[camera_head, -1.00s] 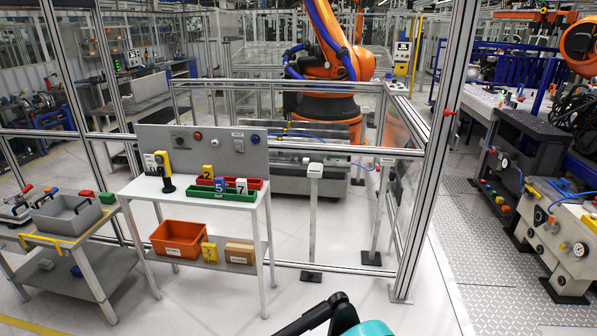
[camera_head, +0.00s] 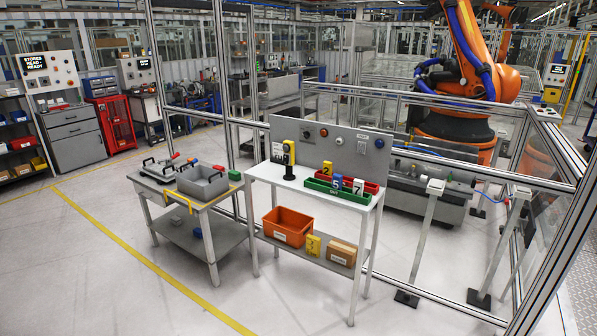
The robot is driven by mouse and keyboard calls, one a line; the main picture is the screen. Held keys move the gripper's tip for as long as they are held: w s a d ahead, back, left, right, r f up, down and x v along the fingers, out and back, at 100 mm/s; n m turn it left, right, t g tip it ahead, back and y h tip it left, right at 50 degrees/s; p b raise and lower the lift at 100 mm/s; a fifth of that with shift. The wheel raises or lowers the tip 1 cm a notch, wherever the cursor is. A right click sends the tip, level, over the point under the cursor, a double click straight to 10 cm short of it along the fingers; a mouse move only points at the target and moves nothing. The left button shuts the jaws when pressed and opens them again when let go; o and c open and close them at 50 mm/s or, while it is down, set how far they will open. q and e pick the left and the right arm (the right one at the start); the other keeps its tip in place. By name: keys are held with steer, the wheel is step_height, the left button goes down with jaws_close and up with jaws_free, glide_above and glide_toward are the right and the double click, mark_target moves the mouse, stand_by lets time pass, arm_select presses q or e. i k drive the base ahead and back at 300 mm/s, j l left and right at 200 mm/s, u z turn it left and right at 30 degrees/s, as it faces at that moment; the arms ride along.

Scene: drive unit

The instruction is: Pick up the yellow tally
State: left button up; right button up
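A small yellow tally marked 2 (camera_head: 327,170) stands upright in the red tray (camera_head: 367,187) on the white table. A blue tally marked 5 (camera_head: 337,181) and a white tally marked 7 (camera_head: 358,187) stand just in front of it, at the green tray (camera_head: 322,186). Another yellow piece (camera_head: 313,246) leans on the lower shelf; its marking is too small to read. Neither of my grippers shows in this view.
The white table (camera_head: 265,174) also carries a black and yellow upright device (camera_head: 289,160). An orange bin (camera_head: 287,226) and a cardboard box (camera_head: 342,252) sit on its lower shelf. A grey cart (camera_head: 171,196) stands to the left. The floor in front is open.

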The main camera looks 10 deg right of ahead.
mark_target(327, 166)
steer(key=z, duration=0.65)
steer(key=i+z, duration=0.15)
steer(key=z, duration=0.25)
steer(key=i+j+z, duration=0.15)
steer(key=z, duration=0.2)
steer(key=i+j+z, duration=0.15)
steer(key=i+j, duration=0.15)
steer(key=i+j+z, duration=0.1)
steer(key=i+j, duration=0.15)
steer(key=i+j+z, duration=0.15)
steer(key=i+j, duration=0.15)
steer(key=j, duration=0.2)
steer(key=i+j+z, duration=0.1)
steer(key=j, duration=0.3)
steer(key=i+j+z, duration=0.15)
steer(key=i+j, duration=0.4)
steer(key=j, duration=0.15)
steer(key=i+j, duration=0.15)
steer(key=j, duration=0.25)
steer(key=i+j, duration=0.2)
steer(key=j, duration=0.15)
steer(key=i+j, duration=0.2)
steer(key=j, duration=0.15)
steer(key=i+j, duration=0.15)
steer(key=j, duration=0.25)
steer(key=i+j, duration=0.2)
steer(key=j, duration=0.15)
